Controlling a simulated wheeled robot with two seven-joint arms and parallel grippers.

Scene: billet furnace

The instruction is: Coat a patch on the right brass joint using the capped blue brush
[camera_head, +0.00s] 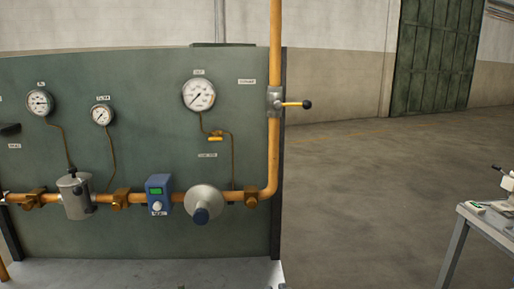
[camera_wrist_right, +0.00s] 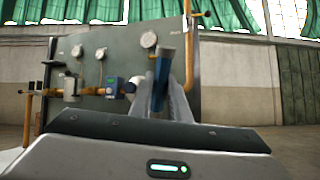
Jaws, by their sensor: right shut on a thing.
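The right brass joint (camera_head: 251,197) sits on the orange pipe, between the round grey regulator and the pipe's upward bend. In the right wrist view, my right gripper (camera_wrist_right: 171,88) is shut on a blue brush (camera_wrist_right: 160,76), which stands roughly upright between the fingers. A grey-blue cap-like end (camera_wrist_right: 166,53) shows at its top. The gripper is in front of the panel and apart from it. The brush and fingers hide part of the pipe, and I cannot make out the right joint there. I do not see my left gripper.
The green panel (camera_head: 150,110) carries gauges, a blue control box (camera_head: 158,193), the regulator (camera_head: 203,203) and a valve with a lever (camera_head: 292,104). A grey table (camera_head: 462,230) with small items stands at the right edge. The floor between is clear.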

